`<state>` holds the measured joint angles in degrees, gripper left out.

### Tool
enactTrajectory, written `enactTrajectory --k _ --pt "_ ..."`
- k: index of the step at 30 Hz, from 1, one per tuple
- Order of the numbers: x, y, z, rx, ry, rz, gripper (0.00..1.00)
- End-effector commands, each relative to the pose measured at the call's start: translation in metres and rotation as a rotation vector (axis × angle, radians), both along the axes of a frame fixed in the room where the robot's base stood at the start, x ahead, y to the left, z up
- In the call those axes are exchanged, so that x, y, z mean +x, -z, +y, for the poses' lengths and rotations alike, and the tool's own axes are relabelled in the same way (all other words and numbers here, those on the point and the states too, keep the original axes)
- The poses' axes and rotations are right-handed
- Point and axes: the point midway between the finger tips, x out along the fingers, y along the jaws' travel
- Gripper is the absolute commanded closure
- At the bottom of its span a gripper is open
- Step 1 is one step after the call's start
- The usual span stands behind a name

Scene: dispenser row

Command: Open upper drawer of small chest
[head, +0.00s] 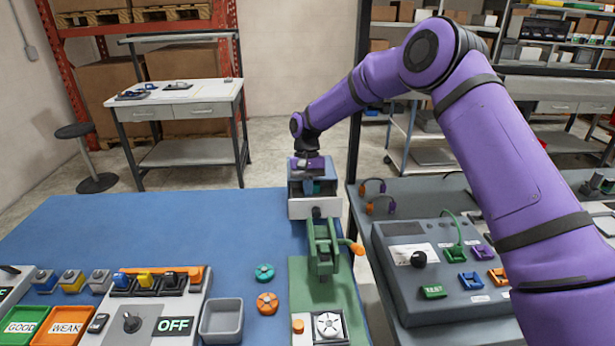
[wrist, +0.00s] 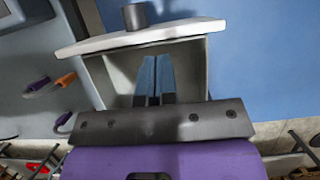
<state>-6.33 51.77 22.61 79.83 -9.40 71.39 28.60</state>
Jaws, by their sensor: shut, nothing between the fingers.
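The small chest stands at the far right corner of the blue bench top, mostly hidden under my gripper. Its upper drawer (head: 300,208) is pulled out, with a white front and a dark round knob (head: 316,212). In the wrist view the white drawer front (wrist: 185,34) and knob (wrist: 134,17) show, with the open drawer interior behind the front. My gripper (head: 309,188) points down into the drawer, behind its front. Its blue fingers (wrist: 155,75) are shut together with nothing between them. I cannot tell whether they touch the front's inner face.
A green vise-like fixture (head: 322,245) with an orange handle stands close in front of the drawer. A grey test box (head: 405,260) with coloured connectors is to the right. A grey tray (head: 221,320) and two round knobs lie nearer.

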Motion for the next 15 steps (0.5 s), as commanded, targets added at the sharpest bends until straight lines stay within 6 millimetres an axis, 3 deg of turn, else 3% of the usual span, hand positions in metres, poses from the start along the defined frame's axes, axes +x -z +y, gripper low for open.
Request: enactTrajectory --k 15 --pt "-0.0044 0.0084 0.0000 0.000 0.000 0.000 1.00"
